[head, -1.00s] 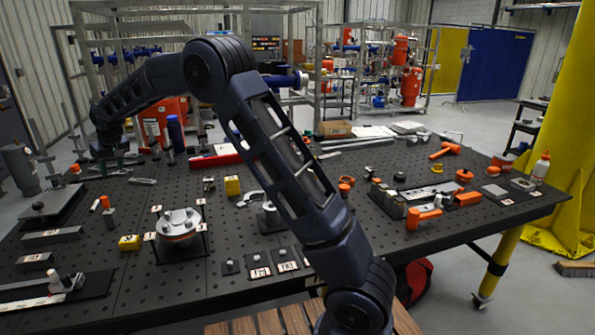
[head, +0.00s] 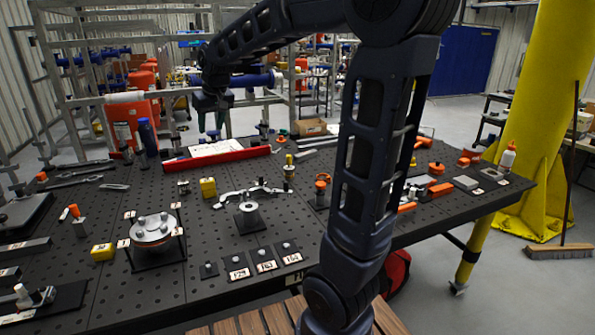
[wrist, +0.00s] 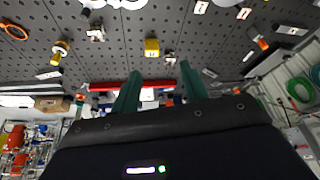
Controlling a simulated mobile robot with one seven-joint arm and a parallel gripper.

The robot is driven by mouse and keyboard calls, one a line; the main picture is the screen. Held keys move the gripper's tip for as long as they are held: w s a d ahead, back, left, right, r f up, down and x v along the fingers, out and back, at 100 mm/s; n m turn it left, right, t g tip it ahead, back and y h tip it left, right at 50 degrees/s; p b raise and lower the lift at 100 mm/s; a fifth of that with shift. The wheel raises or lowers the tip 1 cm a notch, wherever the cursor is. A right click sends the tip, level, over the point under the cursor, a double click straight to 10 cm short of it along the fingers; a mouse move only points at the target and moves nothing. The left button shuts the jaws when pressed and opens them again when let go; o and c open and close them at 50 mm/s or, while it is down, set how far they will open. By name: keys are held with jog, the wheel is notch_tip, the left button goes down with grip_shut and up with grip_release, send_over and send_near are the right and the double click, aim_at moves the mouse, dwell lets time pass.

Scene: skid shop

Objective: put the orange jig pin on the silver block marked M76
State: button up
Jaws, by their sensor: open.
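Silver blocks with white labels lie at the left edge, one nearer (head: 9,276) and one farther (head: 24,249); I cannot read M76 on either.
Yellow blocks (head: 208,187), a round flanged fixture (head: 152,229) and a ring on a plate (head: 248,220) stand mid-table. Labelled pads line the front. My arm hides part of the right side.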

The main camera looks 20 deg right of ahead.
jog(key=s+d+f+m+h, duration=0.1)
jog(key=s+d+f, duration=0.3)
jog(key=s+d, duration=0.5)
jog(key=s+d+f+m, duration=0.2)
jog(key=s+d, duration=0.6)
jog(key=s, duration=0.8)
jog(key=shift+s+d+f+m+h, duration=0.2)
jog(key=shift+d+f+m+h, duration=0.2)
jog(key=shift+f, duration=0.55)
